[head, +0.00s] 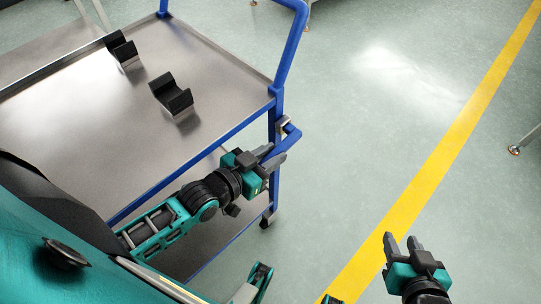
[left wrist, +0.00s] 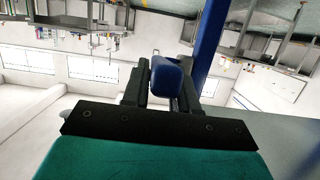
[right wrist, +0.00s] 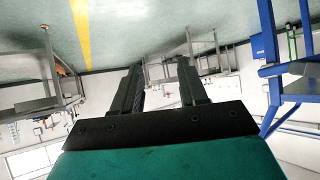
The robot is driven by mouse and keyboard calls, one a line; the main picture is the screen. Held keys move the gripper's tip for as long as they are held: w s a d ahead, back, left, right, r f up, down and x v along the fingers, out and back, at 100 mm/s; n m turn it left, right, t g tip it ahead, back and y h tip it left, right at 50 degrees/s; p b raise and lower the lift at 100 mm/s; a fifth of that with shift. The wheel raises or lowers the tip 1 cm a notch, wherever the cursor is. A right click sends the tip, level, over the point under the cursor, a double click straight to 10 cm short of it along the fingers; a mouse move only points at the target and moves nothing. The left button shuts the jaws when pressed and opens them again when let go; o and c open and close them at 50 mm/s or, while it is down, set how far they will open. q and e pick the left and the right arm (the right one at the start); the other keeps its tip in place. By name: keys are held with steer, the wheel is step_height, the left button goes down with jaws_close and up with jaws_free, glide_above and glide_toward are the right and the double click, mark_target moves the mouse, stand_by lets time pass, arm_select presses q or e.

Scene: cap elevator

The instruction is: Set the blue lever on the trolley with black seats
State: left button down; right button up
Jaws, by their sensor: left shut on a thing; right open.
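The trolley (head: 100,150) has a grey metal top with a raised rim and a blue tube frame. Two black seats, one at the back left (head: 122,50) and one nearer the middle (head: 172,95), sit on its top. The blue lever (head: 291,134) is at the trolley's right corner post. My left gripper (head: 275,157) is at that corner and shut on the lever, whose blue end (left wrist: 166,77) shows between the fingers in the left wrist view. The fingers hide part of the lever. My right gripper (head: 404,243) is open and empty over the floor at the lower right.
The trolley's blue handle (head: 293,45) rises beside the lever. A lower shelf (head: 235,230) lies under the top. A yellow line (head: 440,165) crosses the clear green floor on the right. A metal leg with a foot (head: 515,150) stands at the far right.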

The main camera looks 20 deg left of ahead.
arm_select(q)
steer(key=shift+f+t+b, duration=0.4)
steer(key=shift+f+b, duration=0.2)
steer(key=shift+f, duration=0.15)
steer(key=shift+w+d+f+t+h+b, duration=0.15)
steer(key=shift+f+t+h+b, duration=0.2)
steer(key=shift+t+b, duration=0.7)
steer(key=shift+w+f+t+h+b, duration=0.25)
steer(key=shift+f+t+b, duration=0.25)
steer(key=shift+b, duration=1.15)
steer(key=shift+w+d+f+t+h+b, duration=0.1)
steer(key=shift+f+t+h+b, duration=0.25)
steer(key=shift+t+b, duration=0.7)
steer(key=shift+g+b, duration=0.3)
steer(key=c, duration=1)
jaws_free()
steer(key=shift+o, duration=0.2)
steer(key=shift+a, duration=0.1)
steer(key=p+v, duration=0.1)
steer(key=v, duration=1.2)
steer(key=shift+p, duration=0.35)
